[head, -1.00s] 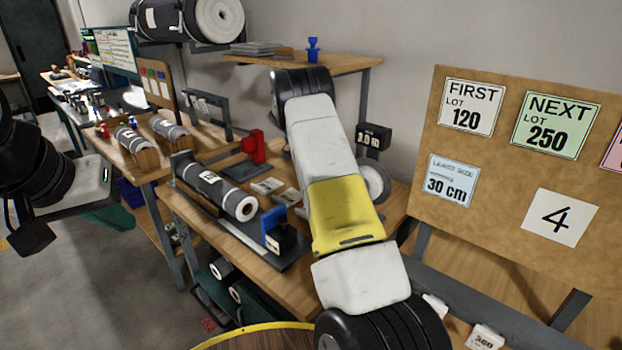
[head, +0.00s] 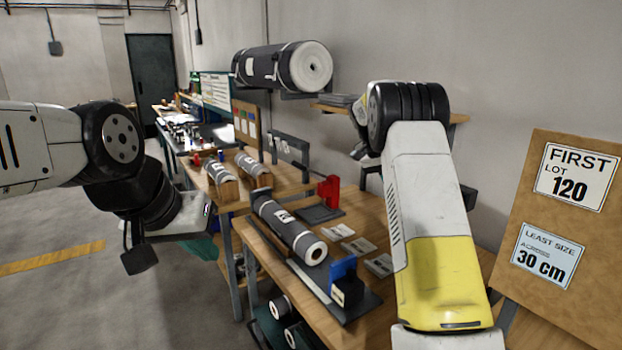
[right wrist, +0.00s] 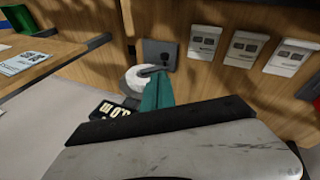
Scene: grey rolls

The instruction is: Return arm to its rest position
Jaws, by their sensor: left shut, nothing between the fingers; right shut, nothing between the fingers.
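My left arm comes in from the left in the head view, bent at a black joint. My left gripper (head: 203,243) hangs below its dark wrist, in front of the aisle floor and apart from the bench. It looks shut and empty; its fingertips show only small. My right arm (head: 430,230) rises over the near bench at the right, its white and yellow links bent at a black joint. That arm hides my right gripper in the head view. In the right wrist view my right gripper (right wrist: 157,90) has its teal fingers together, with nothing held.
A dark grey roll (head: 290,228) lies on the near bench beside a red device (head: 329,193) and a blue-topped block (head: 344,280). A large roll (head: 282,67) rests above. A sign board (head: 530,235) stands at right. The floor (head: 60,300) at left is open.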

